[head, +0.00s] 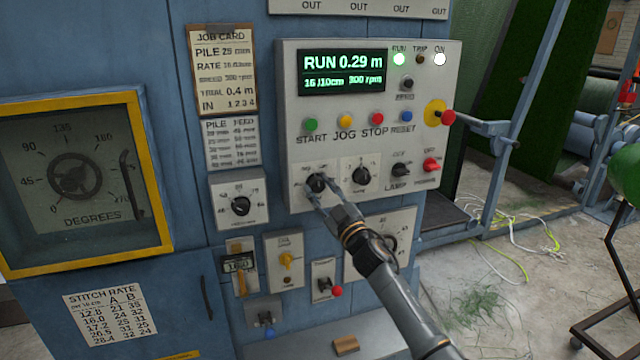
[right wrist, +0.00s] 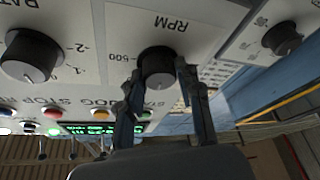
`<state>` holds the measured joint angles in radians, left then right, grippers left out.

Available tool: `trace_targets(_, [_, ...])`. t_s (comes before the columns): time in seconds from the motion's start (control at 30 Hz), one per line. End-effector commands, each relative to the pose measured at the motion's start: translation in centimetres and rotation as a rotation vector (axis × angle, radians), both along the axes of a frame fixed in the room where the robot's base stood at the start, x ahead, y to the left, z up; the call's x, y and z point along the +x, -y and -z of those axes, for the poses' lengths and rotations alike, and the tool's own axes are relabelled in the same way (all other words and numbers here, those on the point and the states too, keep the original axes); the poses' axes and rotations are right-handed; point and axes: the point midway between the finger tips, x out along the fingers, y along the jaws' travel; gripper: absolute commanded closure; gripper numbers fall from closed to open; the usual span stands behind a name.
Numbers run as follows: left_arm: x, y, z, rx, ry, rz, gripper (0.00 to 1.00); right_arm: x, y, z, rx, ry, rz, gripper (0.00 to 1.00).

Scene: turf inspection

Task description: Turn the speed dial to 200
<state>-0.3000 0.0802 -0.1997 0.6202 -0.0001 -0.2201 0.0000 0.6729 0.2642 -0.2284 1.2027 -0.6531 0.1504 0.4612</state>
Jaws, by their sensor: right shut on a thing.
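The speed dial (head: 317,183) is a black round knob on the lower left of the grey control panel (head: 296,130) in the head view. In the right wrist view the dial (right wrist: 157,66) sits under the label RPM, with a 500 mark beside it. My right gripper (head: 320,191) is shut on the dial, one finger on each side, and also shows in the wrist view (right wrist: 160,72). The fingers hide part of the dial's scale and pointer. The green display (head: 342,72) reads RUN 0.29 m and 300 rpm. My left gripper is not in view.
Right of the dial is a similar black rate knob (head: 361,175). Above are the coloured push buttons (head: 344,120); a red mushroom stop (head: 447,117) juts from the panel's right side. A job card (head: 222,70) hangs left. Another black knob (head: 240,206) is below left.

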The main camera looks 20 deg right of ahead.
Motion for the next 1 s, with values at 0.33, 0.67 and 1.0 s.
trace_targets(0.33, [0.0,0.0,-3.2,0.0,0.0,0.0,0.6,0.0,0.2,-0.4,-0.336,0.009,0.001,0.96])
trace_targets(0.67, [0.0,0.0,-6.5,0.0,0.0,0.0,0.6,0.0,0.3,-0.6,-0.649,0.019,0.0,0.96])
trace_targets(1.0, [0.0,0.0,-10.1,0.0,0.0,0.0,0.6,0.0,0.3,-0.7,-0.971,0.03,-0.001,0.96])
